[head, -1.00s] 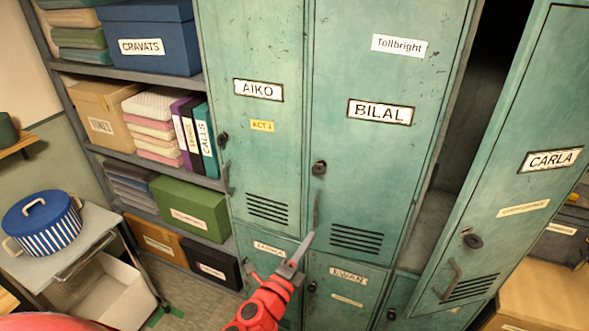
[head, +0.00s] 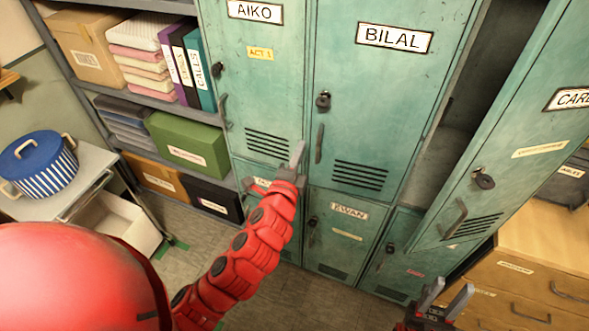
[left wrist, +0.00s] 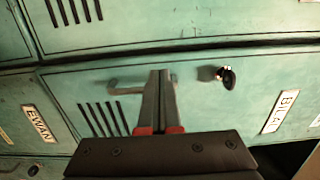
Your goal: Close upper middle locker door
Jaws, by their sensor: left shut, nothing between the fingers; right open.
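The upper middle locker door, labelled BILAL (head: 375,90), is green with a vent, a dark lock and a vertical handle on its left side. It looks flush or nearly flush with its frame; I cannot tell if a thin gap remains. In the left wrist view the BILAL door (left wrist: 200,98) shows sideways, its handle partly behind my fingers. My left gripper (head: 298,155) is shut and empty, left of the handle in the head view; its fingertips also show in the left wrist view (left wrist: 160,74). I cannot tell if they touch. My right gripper (head: 452,296) is open and empty at bottom right.
The CARLA door (head: 510,130) stands open at the right, its dark locker interior showing. The AIKO door (head: 262,80) and the EWAN door (head: 340,235) look shut. A wooden drawer unit (head: 540,265) is at lower right; a trolley with a blue pot (head: 38,168) is at left.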

